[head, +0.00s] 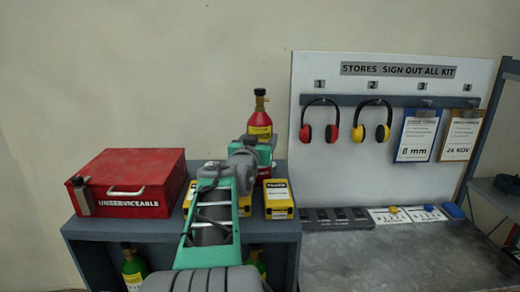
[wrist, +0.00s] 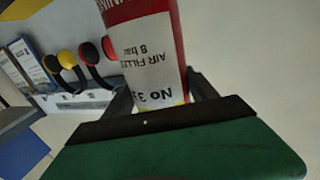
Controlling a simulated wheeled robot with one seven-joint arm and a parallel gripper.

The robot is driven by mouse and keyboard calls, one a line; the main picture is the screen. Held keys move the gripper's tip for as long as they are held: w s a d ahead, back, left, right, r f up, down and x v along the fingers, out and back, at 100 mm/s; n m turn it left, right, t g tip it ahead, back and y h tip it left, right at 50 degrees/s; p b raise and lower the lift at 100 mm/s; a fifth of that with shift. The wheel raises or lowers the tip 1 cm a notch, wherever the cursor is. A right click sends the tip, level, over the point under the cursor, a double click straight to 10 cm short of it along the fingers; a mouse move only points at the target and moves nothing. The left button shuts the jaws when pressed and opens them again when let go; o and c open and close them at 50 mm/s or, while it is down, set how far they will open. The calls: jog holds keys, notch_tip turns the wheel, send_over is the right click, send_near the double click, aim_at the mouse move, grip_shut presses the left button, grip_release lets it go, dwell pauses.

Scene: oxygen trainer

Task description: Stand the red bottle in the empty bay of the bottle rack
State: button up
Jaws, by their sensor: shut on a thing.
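The red bottle (head: 260,119) has a dark neck and a yellow label. It stands about upright above the top of a grey cabinet. In the wrist view the bottle (wrist: 145,45), with a white label, fills the space between the two fingers of my gripper (wrist: 160,92), which is shut on it. In the head view my arm hides most of the gripper and part of the bottle. Green bottles (head: 133,270) (head: 256,262) stand in openings under the cabinet top (head: 105,229), which looks like the bottle rack. My arm covers its middle, so I cannot see the empty bay.
A red "UNSERVICEABLE" box (head: 130,180) covers the left of the cabinet top. Yellow boxes (head: 279,199) stand on it around my arm. To the right are a grey bench (head: 400,262) and a board (head: 400,85) with ear defenders (head: 320,122) and clipboards (head: 417,138).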

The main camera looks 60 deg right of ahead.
grip_shut()
jog(key=shift+r, duration=0.3)
jog(key=shift+r, duration=0.2)
